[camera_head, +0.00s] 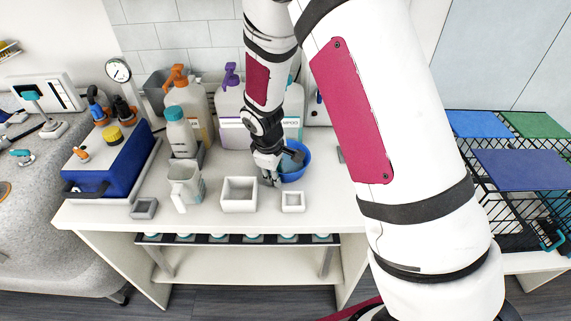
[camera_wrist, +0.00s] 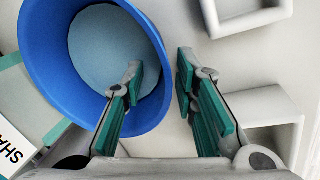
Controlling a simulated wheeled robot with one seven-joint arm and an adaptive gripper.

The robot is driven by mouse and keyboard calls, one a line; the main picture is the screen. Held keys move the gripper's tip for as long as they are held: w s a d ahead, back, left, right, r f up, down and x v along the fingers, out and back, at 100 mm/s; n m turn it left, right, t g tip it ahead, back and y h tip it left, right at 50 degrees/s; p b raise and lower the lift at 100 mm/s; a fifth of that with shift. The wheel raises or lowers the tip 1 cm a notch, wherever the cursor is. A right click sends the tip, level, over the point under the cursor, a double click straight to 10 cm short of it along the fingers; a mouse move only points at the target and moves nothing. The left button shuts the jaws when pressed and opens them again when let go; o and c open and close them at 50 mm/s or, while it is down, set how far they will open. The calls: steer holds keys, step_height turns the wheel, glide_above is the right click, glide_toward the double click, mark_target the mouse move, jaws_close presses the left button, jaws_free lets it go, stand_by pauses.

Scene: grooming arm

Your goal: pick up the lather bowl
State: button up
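The lather bowl is a round blue bowl (camera_head: 301,162) with a grey-blue round surface inside. It stands on the white counter, and it fills the upper left of the wrist view (camera_wrist: 42,62). My gripper (camera_head: 270,177) is at the bowl's left side in the head view and hides part of it. In the wrist view, my gripper (camera_wrist: 160,76) is open with a clear gap between its fingertips. One finger overlaps the bowl's inside and the other is outside the rim, with the rim's edge between them. I cannot tell whether either finger touches the bowl.
Two white square trays, one larger (camera_head: 239,195) and one smaller (camera_head: 293,202), stand in front of the bowl. A white jug (camera_head: 185,186) is to the left. Large pump bottles (camera_head: 192,103) stand behind. Wire cages (camera_head: 520,185) are at the right.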

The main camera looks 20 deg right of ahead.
jaws_close()
steer(key=shift+r, duration=0.15)
